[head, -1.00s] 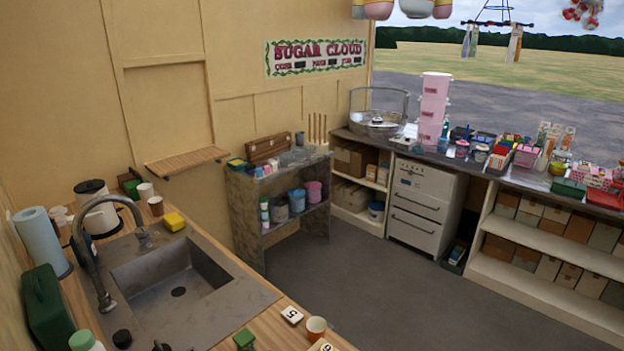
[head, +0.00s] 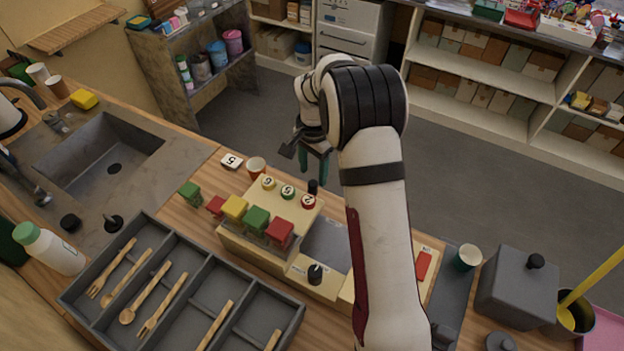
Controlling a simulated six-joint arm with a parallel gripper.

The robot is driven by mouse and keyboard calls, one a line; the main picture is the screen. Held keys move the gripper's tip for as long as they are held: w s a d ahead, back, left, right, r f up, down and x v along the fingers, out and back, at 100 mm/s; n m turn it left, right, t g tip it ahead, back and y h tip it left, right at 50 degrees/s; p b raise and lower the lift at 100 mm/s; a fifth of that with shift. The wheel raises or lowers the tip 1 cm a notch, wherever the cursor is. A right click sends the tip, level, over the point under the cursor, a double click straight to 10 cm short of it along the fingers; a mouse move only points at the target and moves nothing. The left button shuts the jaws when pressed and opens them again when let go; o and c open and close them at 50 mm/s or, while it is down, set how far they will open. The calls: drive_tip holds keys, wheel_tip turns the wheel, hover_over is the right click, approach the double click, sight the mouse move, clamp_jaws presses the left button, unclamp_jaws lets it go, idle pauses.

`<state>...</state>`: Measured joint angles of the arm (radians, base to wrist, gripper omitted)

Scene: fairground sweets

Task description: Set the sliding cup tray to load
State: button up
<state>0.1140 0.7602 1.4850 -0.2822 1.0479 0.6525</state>
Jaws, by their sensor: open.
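A cream box-like machine (head: 262,262) stands on the wooden counter, with numbered discs and coloured blocks on top and black knobs. A grey strip (head: 448,290), which may be the sliding cup tray, shows to its right behind my arm. A teal paper cup (head: 467,256) stands at its far end. My arm hides part of the machine, so I cannot tell the tray's setting. My gripper (head: 313,160) is open and empty, its teal-tipped fingers pointing down beyond the machine's far side, apart from it.
A cutlery tray (head: 85,310) with wooden forks and spoons lies in front. A sink (head: 100,155) is at left. An orange cup (head: 256,165) and a number 5 tile (head: 231,161) stand near the far edge. A grey lidded box (head: 518,285) is at right.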

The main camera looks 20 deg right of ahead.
sight(313, 183)
wheel_tip(313, 183, down, 5)
drive_tip(key=shift+f, duration=0.2)
clamp_jaws()
idle(0.3)
idle(1.1)
